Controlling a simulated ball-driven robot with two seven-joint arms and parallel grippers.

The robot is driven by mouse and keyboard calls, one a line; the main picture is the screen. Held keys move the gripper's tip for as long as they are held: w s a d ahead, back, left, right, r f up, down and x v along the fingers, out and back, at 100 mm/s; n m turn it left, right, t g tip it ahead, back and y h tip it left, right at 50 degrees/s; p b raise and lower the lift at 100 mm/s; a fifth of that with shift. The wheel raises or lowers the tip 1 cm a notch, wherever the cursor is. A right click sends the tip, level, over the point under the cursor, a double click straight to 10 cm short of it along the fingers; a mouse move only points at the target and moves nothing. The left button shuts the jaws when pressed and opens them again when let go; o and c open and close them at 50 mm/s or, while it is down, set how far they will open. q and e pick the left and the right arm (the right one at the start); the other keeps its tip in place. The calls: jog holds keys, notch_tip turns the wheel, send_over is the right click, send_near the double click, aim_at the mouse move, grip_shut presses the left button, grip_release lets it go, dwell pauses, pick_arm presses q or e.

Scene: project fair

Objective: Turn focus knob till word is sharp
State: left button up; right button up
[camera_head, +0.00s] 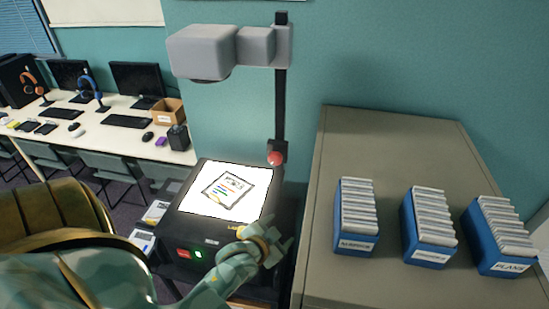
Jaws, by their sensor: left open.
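An overhead projector (185,222) stands at the centre with a bright lit stage. A sheet (229,188) with a dark frame and small coloured marks lies on the stage; its word is too small to read. A red knob (276,158) sits on the black post (281,110) behind the stage's right corner. The grey projector head (202,52) is at the top of the post. My left gripper (275,246) is open at the projector's front right corner, below and apart from the knob. My right gripper is out of view. No projected word shows.
A grey-beige cabinet top (390,140) at right holds three blue boxes of white cards, the nearest labelled box (357,243) at left. A white desk (110,135) with monitors and headphones stands at far left. A pale panel (103,12) is cut off above.

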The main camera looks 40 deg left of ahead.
pick_arm(q)
jog(key=w+a+r+n+t+y, duration=0.1)
jog(key=w+a+r+n+t, duration=0.1)
jog(key=a, duration=0.2)
jog(key=n+t+y+p, duration=0.1)
jog(key=n+t+y, duration=0.1)
jog(key=n+y, duration=0.3)
send_near(274, 160)
jog(key=b+x, duration=0.8)
jog(key=x, duration=0.1)
jog(key=shift+f+b, duration=0.25)
jog(key=shift+b, duration=0.15)
jog(key=shift+w+a+r, duration=0.15)
jog(key=shift+w+a, duration=0.05)
jog(key=shift+w, duration=0.2)
jog(key=shift+c, duration=0.4)
